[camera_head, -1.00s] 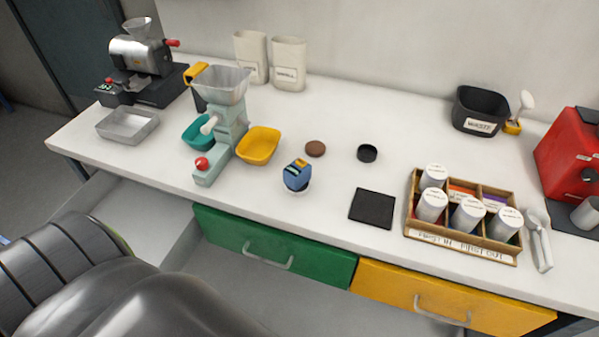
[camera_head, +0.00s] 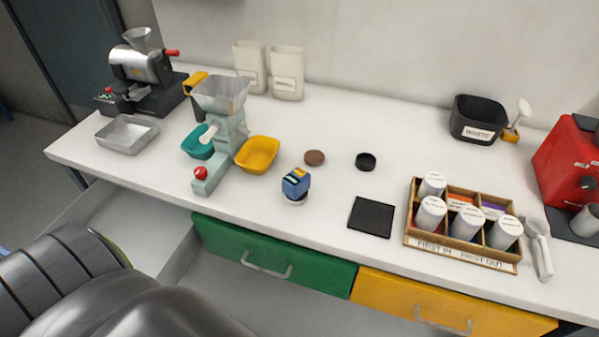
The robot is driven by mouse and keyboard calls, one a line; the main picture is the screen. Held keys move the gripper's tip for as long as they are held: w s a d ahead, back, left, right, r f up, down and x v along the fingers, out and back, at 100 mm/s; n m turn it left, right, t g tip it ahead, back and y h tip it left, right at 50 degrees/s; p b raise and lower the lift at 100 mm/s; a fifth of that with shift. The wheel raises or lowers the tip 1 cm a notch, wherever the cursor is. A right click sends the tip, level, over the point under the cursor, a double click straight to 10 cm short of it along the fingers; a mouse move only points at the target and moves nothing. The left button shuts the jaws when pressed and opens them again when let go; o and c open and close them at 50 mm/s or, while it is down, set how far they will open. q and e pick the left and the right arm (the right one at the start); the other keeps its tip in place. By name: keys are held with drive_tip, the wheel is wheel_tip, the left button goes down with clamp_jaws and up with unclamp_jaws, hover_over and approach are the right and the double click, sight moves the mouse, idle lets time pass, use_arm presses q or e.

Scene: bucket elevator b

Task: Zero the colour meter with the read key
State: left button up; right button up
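The colour meter appears to be the small blue device (camera_head: 296,183) with coloured marks on its top, near the middle of the worktop. The read key is too small to make out. Neither of my grippers is in view. A dark, ribbed part of my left arm fills the lower left corner.
A black mat (camera_head: 370,217) lies right of the meter, with a brown disc (camera_head: 314,158) and black ring (camera_head: 366,161) behind. A grinder (camera_head: 220,125) and yellow bowl (camera_head: 257,155) stand left. A wooden rack (camera_head: 460,257) of white-lidded jars stands right.

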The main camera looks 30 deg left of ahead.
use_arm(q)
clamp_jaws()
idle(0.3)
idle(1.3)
